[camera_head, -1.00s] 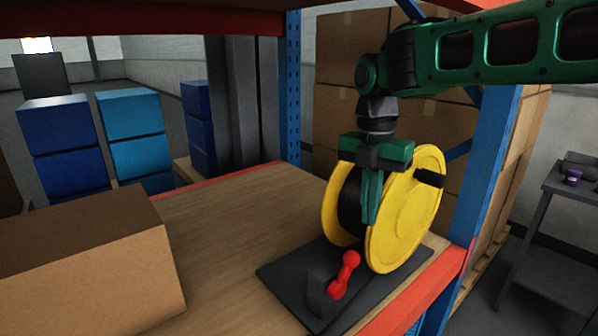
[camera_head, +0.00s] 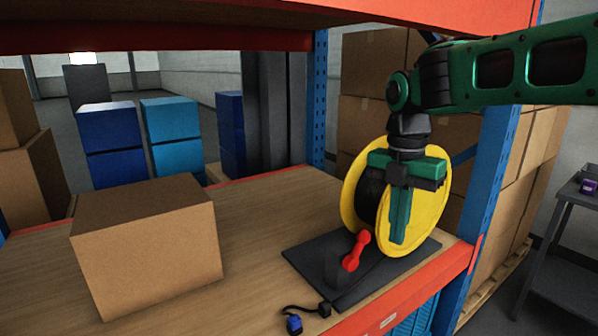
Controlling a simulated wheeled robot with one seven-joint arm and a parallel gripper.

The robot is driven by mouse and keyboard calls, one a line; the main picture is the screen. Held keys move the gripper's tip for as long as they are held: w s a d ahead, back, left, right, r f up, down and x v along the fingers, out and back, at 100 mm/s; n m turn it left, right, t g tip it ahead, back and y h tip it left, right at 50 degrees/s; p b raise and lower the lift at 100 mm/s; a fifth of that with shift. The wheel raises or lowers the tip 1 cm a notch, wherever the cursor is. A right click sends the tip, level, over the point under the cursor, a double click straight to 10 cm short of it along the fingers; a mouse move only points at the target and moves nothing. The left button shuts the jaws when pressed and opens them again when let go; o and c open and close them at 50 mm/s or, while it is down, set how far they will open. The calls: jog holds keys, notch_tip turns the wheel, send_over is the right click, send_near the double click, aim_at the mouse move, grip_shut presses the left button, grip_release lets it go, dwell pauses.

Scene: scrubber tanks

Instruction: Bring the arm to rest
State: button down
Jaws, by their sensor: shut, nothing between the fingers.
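My gripper (camera_head: 398,238) is shut and empty. It points down in front of the yellow reel (camera_head: 427,215), overlapping it in the picture; I cannot tell whether it touches. My green arm (camera_head: 500,75) reaches in from the right. The reel has two yellow discs with a dark core and stands upright on a dark base plate (camera_head: 315,260). A red handle (camera_head: 357,250) stands at the front of the plate. A thin dark cable runs to a blue plug (camera_head: 294,324) near the shelf's front edge.
A cardboard box (camera_head: 150,250) sits on the left of the wooden shelf (camera_head: 250,225). A blue rack post (camera_head: 490,170) and an orange front beam (camera_head: 415,290) bound the shelf at right. An orange beam (camera_head: 440,10) crosses above. Stacked cartons (camera_head: 370,65) stand behind.

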jog(key=s+d+f+m, duration=0.3)
jog(key=s+d+m, duration=0.2)
jog(key=d+m, duration=0.25)
jog(key=s+d+f+m, duration=0.2)
jog(key=s+d+m, duration=0.2)
jog(key=d+m, duration=0.4)
jog(key=s+d+f+m, duration=0.3)
jog(key=s+m, duration=0.3)
jog(key=m, duration=0.3)
jog(key=s+d+f+m, duration=0.3)
jog(key=s+f+m, duration=0.1)
jog(key=s+m, duration=0.3)
jog(key=shift+s+f+m+t, duration=0.25)
jog(key=shift+s+m+t, duration=0.05)
jog(key=shift+m, duration=0.75)
jog(key=shift+d, duration=0.1)
